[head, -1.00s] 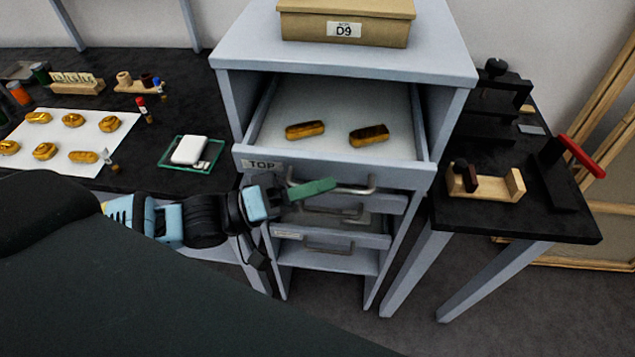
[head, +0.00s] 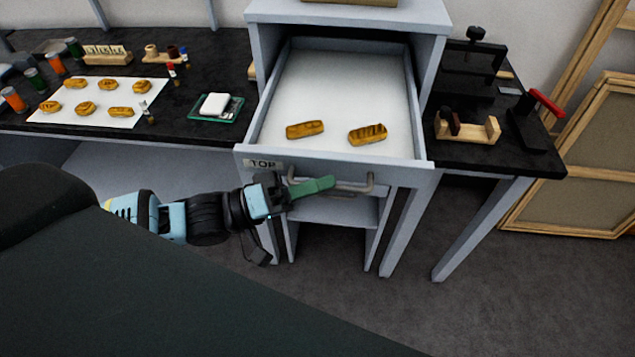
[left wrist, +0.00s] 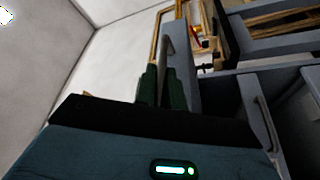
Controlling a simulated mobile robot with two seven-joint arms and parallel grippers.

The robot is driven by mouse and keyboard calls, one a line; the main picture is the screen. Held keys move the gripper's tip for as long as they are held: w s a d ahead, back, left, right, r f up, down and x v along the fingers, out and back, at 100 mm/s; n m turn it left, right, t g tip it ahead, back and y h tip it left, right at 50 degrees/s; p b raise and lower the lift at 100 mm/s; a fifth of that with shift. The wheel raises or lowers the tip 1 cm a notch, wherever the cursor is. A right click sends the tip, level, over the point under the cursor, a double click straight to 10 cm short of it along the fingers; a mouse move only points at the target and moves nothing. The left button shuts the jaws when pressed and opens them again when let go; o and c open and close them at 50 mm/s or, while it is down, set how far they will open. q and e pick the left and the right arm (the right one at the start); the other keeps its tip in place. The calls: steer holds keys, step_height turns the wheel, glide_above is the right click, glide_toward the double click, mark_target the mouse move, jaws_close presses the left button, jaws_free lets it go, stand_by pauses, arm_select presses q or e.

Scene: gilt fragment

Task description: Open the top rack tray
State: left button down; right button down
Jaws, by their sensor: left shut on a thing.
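The top rack tray (head: 345,86) is a grey drawer pulled well out of the rack (head: 434,18). Its front carries a "TOP" label (head: 263,163) and a metal bar handle (head: 352,189). Two gilt fragments lie in it, one at the left (head: 305,129) and one at the right (head: 367,134). My left gripper (head: 318,188), with green fingers, is shut on the handle near its left end. In the left wrist view the fingers (left wrist: 163,88) are beside the grey drawer front (left wrist: 183,70). My right gripper is not in view.
The left bench holds a white sheet (head: 60,117) with several gilt pieces, and a green scale (head: 232,110). The right bench holds a wooden cradle (head: 480,132) and a red-handled tool (head: 546,101). Framed panels (head: 570,170) lean at the right. Floor (head: 400,310) in front is clear.

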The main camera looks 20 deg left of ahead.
arm_select(q)
steer(key=shift+s, duration=0.1)
stand_by(0.3)
steer(key=c, duration=1.5)
jaws_free()
